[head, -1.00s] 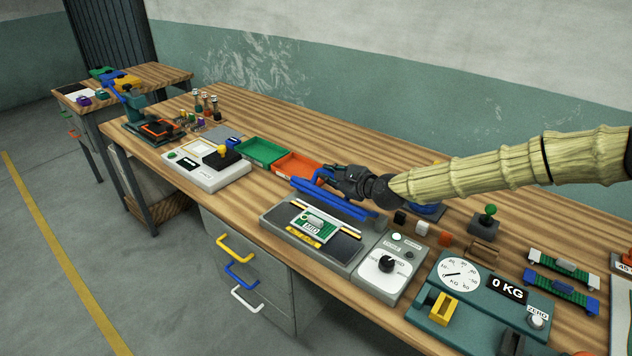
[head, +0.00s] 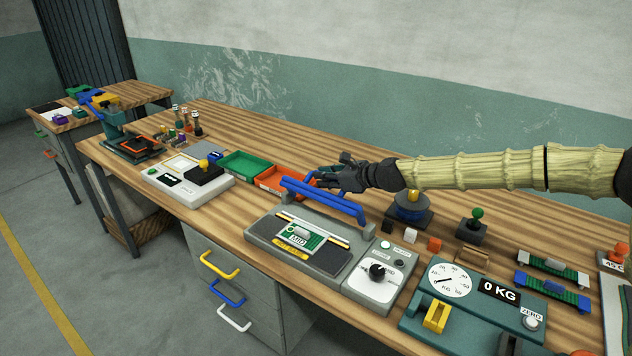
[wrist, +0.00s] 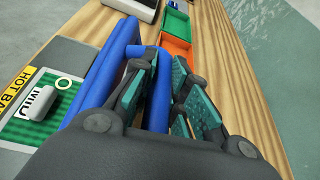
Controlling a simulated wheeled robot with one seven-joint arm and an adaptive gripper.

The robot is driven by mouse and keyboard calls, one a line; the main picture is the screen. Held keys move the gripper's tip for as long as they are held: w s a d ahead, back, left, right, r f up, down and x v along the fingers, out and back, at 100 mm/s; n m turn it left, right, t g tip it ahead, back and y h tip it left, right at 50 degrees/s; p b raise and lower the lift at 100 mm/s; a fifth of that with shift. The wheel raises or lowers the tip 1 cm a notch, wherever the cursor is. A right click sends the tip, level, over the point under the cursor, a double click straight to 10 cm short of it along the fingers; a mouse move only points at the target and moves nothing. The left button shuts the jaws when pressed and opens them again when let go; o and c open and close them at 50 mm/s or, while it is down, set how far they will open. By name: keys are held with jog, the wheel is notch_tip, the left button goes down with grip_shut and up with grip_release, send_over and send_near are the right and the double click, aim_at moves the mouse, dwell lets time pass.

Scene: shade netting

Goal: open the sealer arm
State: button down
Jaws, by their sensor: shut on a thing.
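The sealer (head: 262,232) is a grey machine on the workbench with a blue sealer arm (head: 338,205) hinged along its back. The arm is raised a little at an angle above the base. A green netting piece with a grey tag (head: 300,237) lies on the bed. My gripper (head: 322,180) is at the blue handle (head: 302,178) of the arm, at its left end. In the wrist view my gripper (wrist: 160,85) has its teal-padded fingers on both sides of the blue handle bar (wrist: 162,110), shut on it. The sealer arm (wrist: 105,85) runs alongside on the left.
A control box with a black dial (head: 377,272) joins the sealer's right end. A teal scale (head: 470,300) stands further right. An orange tray (head: 284,178) and a green tray (head: 240,164) lie behind and left, close to my gripper. A blue round object (head: 411,207) stands behind the sealer.

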jog(key=shift+w+d+f+m+b, duration=0.25)
jog(key=shift+w+d+m+b, duration=0.05)
jog(key=shift+w+m, duration=0.1)
jog(key=shift+g, duration=0.3)
jog(key=c, duration=1.7)
grip_release()
jog(key=shift+r, duration=0.1)
jog(key=v, duration=1.2)
jog(key=shift+d+f, duration=0.15)
jog(key=shift+f, duration=0.05)
